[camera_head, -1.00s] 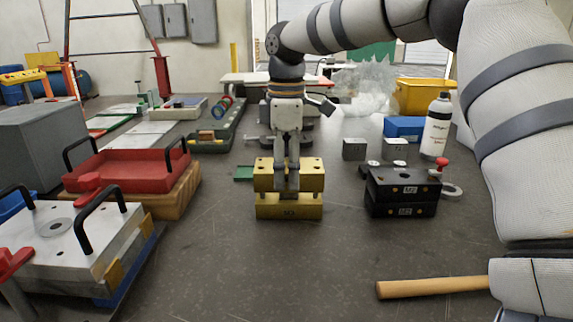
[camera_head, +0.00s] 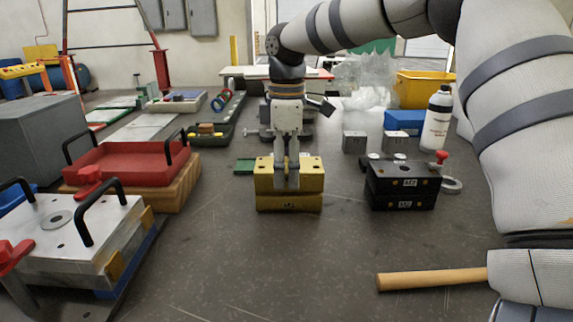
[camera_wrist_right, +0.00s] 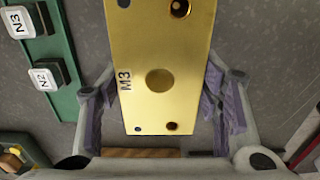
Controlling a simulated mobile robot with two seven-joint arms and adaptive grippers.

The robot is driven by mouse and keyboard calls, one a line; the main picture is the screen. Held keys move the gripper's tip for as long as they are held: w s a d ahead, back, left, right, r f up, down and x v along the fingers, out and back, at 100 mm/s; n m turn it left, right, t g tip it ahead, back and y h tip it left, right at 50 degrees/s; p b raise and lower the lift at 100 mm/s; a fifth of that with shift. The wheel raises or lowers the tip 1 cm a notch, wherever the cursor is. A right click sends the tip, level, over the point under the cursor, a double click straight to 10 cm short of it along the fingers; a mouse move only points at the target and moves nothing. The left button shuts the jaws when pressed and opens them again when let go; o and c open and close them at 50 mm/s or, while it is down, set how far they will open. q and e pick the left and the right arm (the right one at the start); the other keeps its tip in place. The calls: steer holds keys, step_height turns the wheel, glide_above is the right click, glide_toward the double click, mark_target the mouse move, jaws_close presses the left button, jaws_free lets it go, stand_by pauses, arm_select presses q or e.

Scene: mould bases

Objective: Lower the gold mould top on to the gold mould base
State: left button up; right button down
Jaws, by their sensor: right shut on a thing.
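The gold mould top (camera_head: 264,178) is a brass block in the middle of the bench. My right gripper (camera_head: 287,184) comes down from above and is shut on it. In the right wrist view the mould top (camera_wrist_right: 160,50) shows its M3 mark and holes, with a finger on each side. The gold mould base (camera_head: 289,203) lies directly under it, lined up in the head view. The two look in contact or nearly so; I cannot tell whether the seam is fully closed. My left gripper is out of view.
A black mould pair (camera_head: 402,190) stands to the right, with small grey blocks (camera_head: 354,142) behind. A wooden handle (camera_head: 430,280) lies front right. A red tray (camera_head: 125,163) and a metal plate with handles (camera_head: 70,230) are left. The front middle bench is clear.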

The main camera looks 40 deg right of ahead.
steer(key=shift+r, duration=0.1)
steer(key=shift+c, duration=2.3)
jaws_free()
step_height(320, 180, up, 12)
